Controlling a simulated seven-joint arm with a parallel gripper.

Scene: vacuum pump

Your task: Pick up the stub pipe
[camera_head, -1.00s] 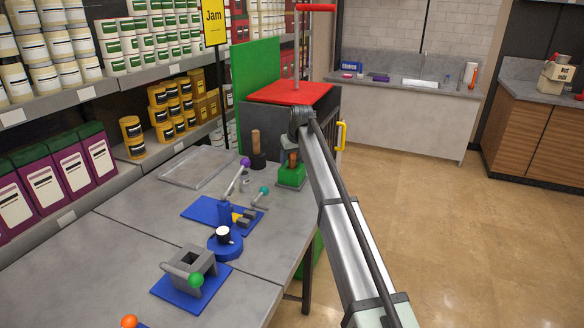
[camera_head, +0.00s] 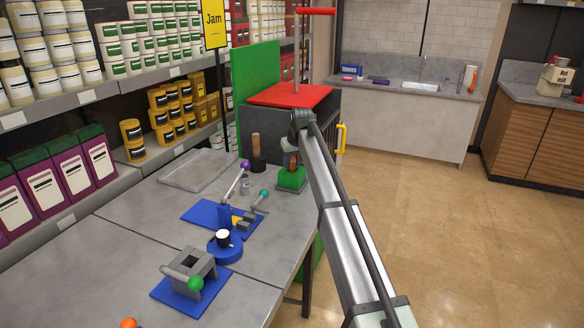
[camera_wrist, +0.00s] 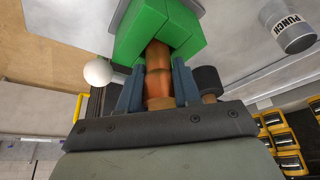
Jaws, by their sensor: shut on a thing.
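The stub pipe is copper-coloured and shows between my fingers in the wrist view (camera_wrist: 158,78). In the head view only a small orange part of it (camera_head: 293,161) shows above the green block. The green block (camera_wrist: 150,25) is beyond the pipe in the wrist view, and the pipe's far end goes in between its green parts. The block also shows in the head view (camera_head: 291,180) on the table. My gripper (camera_wrist: 158,70) is shut on the stub pipe, one blue-grey finger on each side. I cannot tell whether the pipe has lifted inside the block.
A wooden-handled tool in a dark base (camera_head: 257,152) stands close on the left. A blue plate with levers (camera_head: 222,218) and a grey block on a blue plate (camera_head: 190,275) lie nearer. A clear tray (camera_head: 198,170) lies at the back left. A red-topped dark box (camera_head: 292,95) stands behind.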

